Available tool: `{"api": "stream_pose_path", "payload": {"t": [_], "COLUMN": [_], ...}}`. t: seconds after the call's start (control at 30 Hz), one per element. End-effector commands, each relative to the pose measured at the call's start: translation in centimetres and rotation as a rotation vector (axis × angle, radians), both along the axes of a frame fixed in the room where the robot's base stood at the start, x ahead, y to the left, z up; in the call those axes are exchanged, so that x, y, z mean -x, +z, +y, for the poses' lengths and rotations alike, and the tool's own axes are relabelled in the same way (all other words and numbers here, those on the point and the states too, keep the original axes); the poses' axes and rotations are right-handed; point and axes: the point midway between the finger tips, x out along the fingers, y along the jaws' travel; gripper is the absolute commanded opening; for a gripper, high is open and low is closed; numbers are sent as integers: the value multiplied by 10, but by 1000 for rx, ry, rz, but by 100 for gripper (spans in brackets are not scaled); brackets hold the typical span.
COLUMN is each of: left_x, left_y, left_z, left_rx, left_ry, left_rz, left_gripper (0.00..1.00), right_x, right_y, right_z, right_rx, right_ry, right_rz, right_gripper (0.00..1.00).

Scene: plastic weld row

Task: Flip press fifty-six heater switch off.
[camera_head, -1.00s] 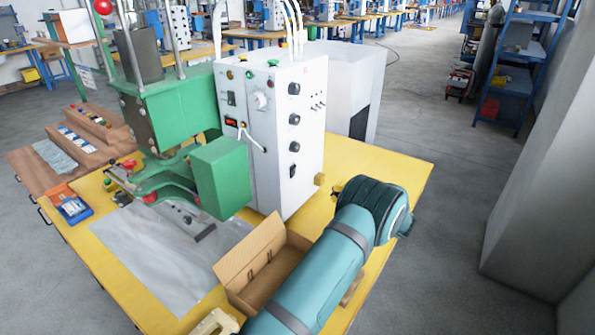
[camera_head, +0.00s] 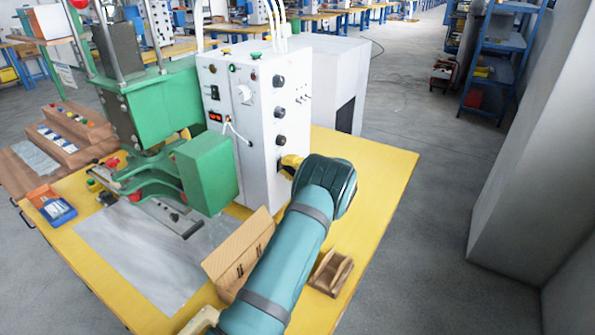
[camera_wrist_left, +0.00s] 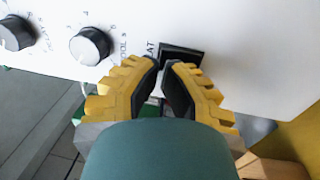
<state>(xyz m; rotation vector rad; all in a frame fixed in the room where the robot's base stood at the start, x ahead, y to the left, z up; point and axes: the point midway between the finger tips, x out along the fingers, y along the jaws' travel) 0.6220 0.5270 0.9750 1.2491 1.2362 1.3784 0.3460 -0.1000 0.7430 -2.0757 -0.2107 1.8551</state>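The press's white control cabinet (camera_head: 262,165) stands on the yellow table, beside the green press (camera_head: 160,100). In the left wrist view, a black rocker switch (camera_wrist_left: 183,56) sits low on the white panel, next to lettering ending in "AT". Which way it is tipped I cannot tell. My left gripper (camera_wrist_left: 160,66) has its yellow fingers almost together, with nothing visible between them. Its tips are just below and in front of the switch; contact is unclear. In the head view the left gripper (camera_head: 291,163) is at the cabinet's lower right face, partly hidden by my wrist. My right gripper is out of view.
Black knobs (camera_wrist_left: 90,45) line the panel left of the switch. The table's right side is mostly clear.

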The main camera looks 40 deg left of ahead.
Motion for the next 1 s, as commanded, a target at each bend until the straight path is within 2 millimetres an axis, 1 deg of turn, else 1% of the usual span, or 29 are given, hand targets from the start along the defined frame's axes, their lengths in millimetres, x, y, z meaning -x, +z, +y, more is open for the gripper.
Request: {"api": "stream_pose_path", "payload": {"t": [0.13, 0.47, 0.57, 0.77, 1.0], "left_x": [1, 1, 1, 3, 3], "left_y": [1, 1, 2, 6, 5], "left_z": [6, 7, 11, 20, 20], "left_rx": [-1, 2, 29, 168, 170], "left_ry": [0, 0, 3, 3, 3], "left_rz": [-1, -1, -7, -24, -19], "left_gripper": [0, 0, 0, 0, 0], "right_x": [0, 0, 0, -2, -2], "right_y": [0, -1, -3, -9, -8], "right_z": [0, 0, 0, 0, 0], "right_rx": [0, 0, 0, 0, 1], "right_ry": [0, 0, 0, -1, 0], "right_rz": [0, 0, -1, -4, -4], "right_gripper": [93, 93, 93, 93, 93]}}
